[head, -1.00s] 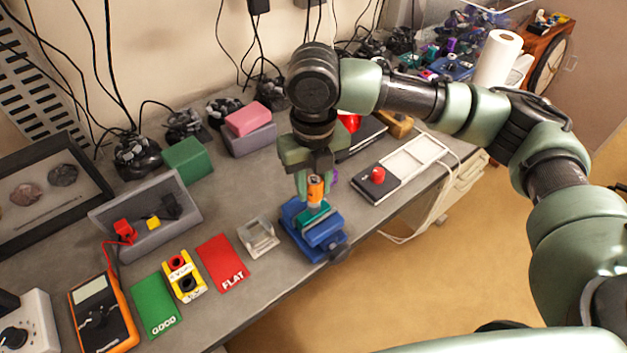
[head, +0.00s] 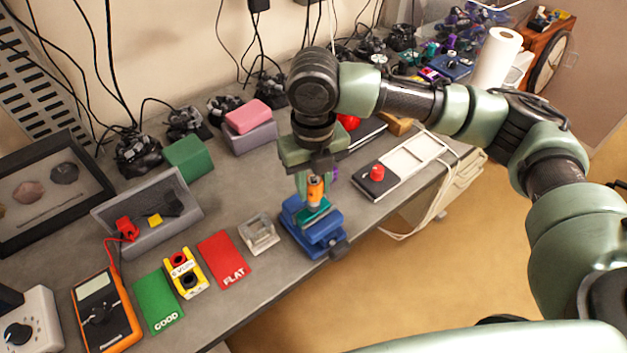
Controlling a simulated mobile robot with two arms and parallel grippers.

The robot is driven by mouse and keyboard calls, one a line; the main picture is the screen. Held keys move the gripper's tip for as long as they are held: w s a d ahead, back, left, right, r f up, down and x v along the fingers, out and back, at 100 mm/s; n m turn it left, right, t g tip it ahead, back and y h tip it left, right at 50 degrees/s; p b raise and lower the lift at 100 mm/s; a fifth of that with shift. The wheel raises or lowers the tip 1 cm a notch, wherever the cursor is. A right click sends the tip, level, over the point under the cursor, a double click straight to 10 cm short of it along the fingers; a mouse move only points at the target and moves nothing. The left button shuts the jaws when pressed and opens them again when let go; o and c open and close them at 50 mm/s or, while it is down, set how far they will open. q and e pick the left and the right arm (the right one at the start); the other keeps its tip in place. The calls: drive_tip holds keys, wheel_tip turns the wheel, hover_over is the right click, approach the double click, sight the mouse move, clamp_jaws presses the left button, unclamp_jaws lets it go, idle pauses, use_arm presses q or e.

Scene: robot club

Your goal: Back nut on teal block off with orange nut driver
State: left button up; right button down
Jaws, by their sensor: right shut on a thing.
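My right gripper (head: 315,180) is shut on the orange nut driver (head: 315,189), held upright with its tip pointing down. The teal block (head: 314,214) sits in the jaws of a blue vise (head: 318,236) near the bench's front edge. The driver stands directly above the teal block, its lower end at the block's top. The nut is hidden under the driver, and I cannot tell whether the driver is seated on it. My left gripper is not in view.
A box with a red button (head: 377,173) is to the right. A grey bin (head: 122,234) stands further left.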

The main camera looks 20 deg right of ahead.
drive_tip(key=shift+f+p, duration=0.1)
drive_tip(key=shift+p, duration=0.7)
idle(0.7)
drive_tip(key=c, duration=1)
unclamp_jaws()
drive_tip(key=shift+f, duration=0.1)
